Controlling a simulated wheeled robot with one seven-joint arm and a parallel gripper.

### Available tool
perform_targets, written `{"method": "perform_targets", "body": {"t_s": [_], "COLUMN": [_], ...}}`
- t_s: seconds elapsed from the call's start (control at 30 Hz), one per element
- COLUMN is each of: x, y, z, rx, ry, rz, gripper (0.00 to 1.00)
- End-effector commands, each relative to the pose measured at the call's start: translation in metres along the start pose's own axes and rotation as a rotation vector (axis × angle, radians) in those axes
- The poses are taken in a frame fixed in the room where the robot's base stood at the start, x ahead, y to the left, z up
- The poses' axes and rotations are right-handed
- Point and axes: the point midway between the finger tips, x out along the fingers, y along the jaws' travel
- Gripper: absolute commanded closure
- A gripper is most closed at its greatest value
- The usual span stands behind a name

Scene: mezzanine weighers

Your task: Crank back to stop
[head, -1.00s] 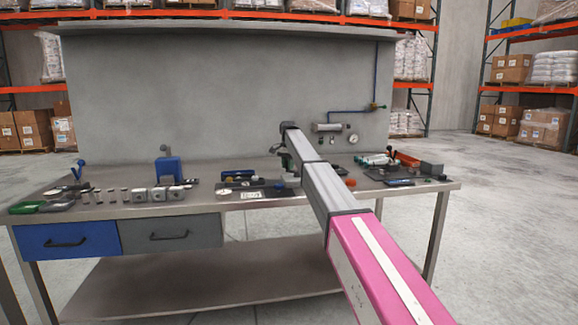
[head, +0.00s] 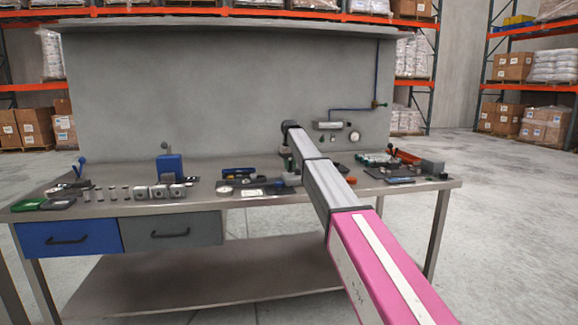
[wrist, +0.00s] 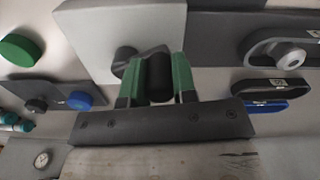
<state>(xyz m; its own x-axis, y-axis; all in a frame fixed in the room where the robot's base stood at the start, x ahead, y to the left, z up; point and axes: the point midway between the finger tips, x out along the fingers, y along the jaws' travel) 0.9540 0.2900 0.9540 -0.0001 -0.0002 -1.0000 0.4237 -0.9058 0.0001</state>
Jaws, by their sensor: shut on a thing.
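In the wrist view my gripper (wrist: 159,70) has its two green fingers on either side of a black cylindrical crank handle (wrist: 160,80) and is shut on it. A dark crank arm with a rounded hub (wrist: 124,60) shows just left of the fingers, in front of a light grey block (wrist: 95,30). The stop cannot be made out. In the head view my forearm reaches over the bench, and the crank and most of my gripper are hidden behind it.
The metal bench (head: 120,210) carries a blue upright device (head: 170,166), several small metal blocks and a tool mat on the right. In the wrist view a green knob (wrist: 20,50) and blue knob (wrist: 80,100) lie left; a dark handled part (wrist: 275,60) is right.

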Motion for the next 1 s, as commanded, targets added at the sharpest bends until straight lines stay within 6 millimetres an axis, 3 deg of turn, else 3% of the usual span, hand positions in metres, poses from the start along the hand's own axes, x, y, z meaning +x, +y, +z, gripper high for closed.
{"method": "perform_targets", "body": {"t_s": [0.5, 1.0], "x": [0.000, 0.000], "y": [0.009, 0.013], "z": [0.018, 0.022], "rx": [-0.425, -0.573], "ry": [0.000, 0.000], "rz": [0.000, 0.000], "gripper": [0.98, 0.98]}}
